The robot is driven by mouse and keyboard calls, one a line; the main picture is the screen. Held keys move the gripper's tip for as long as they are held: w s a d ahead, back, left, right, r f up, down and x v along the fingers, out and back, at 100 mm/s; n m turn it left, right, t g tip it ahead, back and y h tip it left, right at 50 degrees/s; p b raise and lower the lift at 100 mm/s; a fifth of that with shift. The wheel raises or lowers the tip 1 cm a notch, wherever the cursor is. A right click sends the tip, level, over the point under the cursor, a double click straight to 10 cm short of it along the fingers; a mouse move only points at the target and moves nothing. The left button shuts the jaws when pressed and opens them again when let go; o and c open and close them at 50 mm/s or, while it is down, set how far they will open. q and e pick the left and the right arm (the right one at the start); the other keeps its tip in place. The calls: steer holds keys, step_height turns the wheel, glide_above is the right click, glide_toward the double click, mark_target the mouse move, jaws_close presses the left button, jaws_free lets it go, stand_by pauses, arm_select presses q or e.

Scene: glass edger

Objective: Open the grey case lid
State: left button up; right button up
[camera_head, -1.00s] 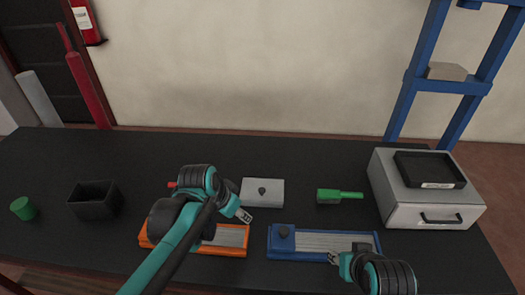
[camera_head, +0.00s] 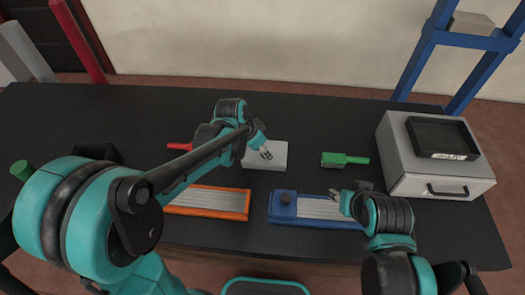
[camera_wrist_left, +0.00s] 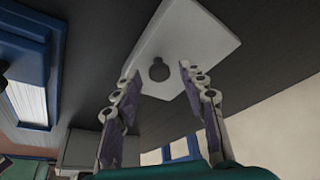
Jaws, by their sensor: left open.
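The small light grey case (camera_head: 278,150) sits on the black table near the middle, its lid shut. The lid (camera_wrist_left: 190,30) also shows in the left wrist view with a dark round knob (camera_wrist_left: 159,72) on it. My left gripper (camera_head: 266,154) is over the case in the head view and hides the knob there. In the left wrist view its two fingers (camera_wrist_left: 158,78) are open, with the knob showing between the tips; contact is not visible. My right gripper (camera_head: 340,196) is by the blue-framed tray; its finger gap is too small to judge.
The orange-framed tray (camera_head: 215,203) and blue-framed tray (camera_head: 315,210) lie in front of the case. A green brush (camera_head: 345,159) is to its right, then a large grey drawer box (camera_head: 395,150) with a black tray (camera_head: 440,138) on top. A red-handled tool (camera_head: 180,147) lies left.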

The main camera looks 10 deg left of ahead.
arm_select(q)
jaws_close()
steer(key=shift+r, duration=0.1)
steer(key=shift+w+r+g+p, duration=0.75)
steer(key=shift+r+g+p, duration=0.15)
steer(key=shift+g, duration=0.4)
steer(key=shift+w+r+n+g+p, duration=0.3)
steer(key=shift+w+r+g, duration=0.4)
steer(key=shift+g, duration=0.3)
steer(key=shift+w+r+g+p, duration=0.35)
steer(key=shift+w+g, duration=0.5)
steer(key=shift+g, duration=0.25)
